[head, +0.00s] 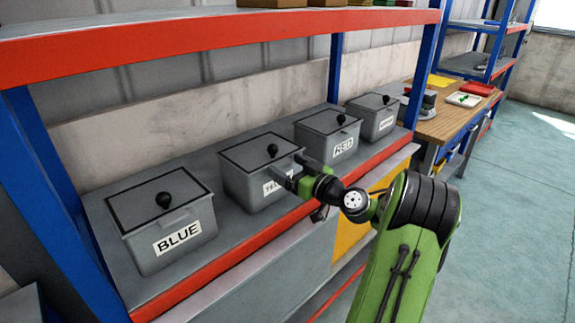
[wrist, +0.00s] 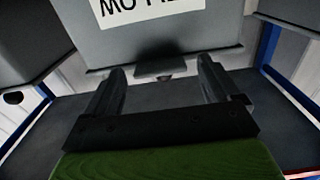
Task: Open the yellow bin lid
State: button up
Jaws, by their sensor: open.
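The yellow bin is the grey box (head: 238,188) second from the left on the shelf, with a partly hidden label starting "YE". Its grey lid (head: 250,153) lies shut and has a black knob (head: 272,150). My gripper (head: 293,172) is at the bin's front right, over part of the label. In the wrist view, which looks upside down, the bin's front (wrist: 190,38) shows with its inverted label (wrist: 150,8). My open gripper (wrist: 160,68) has a small dark tab (wrist: 160,71) between or just beyond its fingertips; contact cannot be told.
The blue bin (head: 160,240) stands to the left; the red bin (head: 328,140) and another bin (head: 377,115) stand to the right. A red-edged upper shelf (head: 200,38) hangs above them. A blue post (head: 420,70) stands at the right.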

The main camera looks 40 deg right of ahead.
jog(key=shift+w, duration=0.4)
jog(key=c, duration=1.5)
jog(key=shift+r+p, duration=0.65)
jog(key=shift+p, duration=0.1)
jog(key=shift+w+a+r+g+p, duration=0.1)
jog(key=shift+w+r+g+p, duration=1.3)
jog(key=shift+r+p, duration=1.6)
jog(key=shift+w+d+r+g+p, duration=0.1)
jog(key=shift+w+r+g+p, duration=1.4)
jog(key=shift+p, duration=2.6)
jog(key=shift+w+a+r+g+p, duration=0.1)
jog(key=shift+w+r+g+p, duration=1.15)
jog(key=shift+r+p, duration=1.95)
jog(key=shift+w+f+t+p, duration=0.25)
jog(key=shift+w+f+p, duration=0.05)
jog(key=shift+f+p, duration=0.05)
